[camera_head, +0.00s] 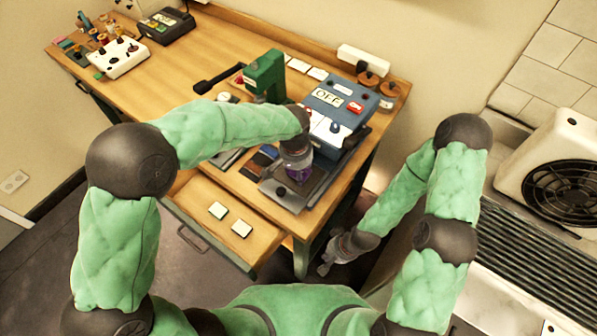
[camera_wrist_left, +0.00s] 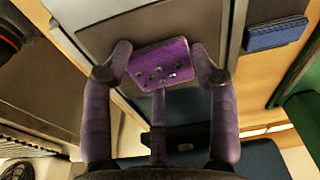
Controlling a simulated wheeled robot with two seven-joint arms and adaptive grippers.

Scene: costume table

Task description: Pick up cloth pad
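A purple pad (camera_wrist_left: 160,62) with small shiny studs lies on a grey plate in the left wrist view. My left gripper (camera_wrist_left: 160,55) is open above it, with a finger on either side of the pad's edges and a third finger below it in the picture. Whether the fingertips touch the pad is unclear. In the head view my left gripper (camera_head: 296,174) is over the grey tray (camera_head: 315,193) at the table's right front, and mostly hides the pad. My right gripper (camera_head: 326,263) hangs low beside the table, away from the pads; its finger opening is unclear.
A blue pad (camera_wrist_left: 276,34) lies beside the plate. A grey-blue box marked OFF (camera_head: 330,97) and a green machine (camera_head: 264,75) stand behind the tray. The table's middle left is clear.

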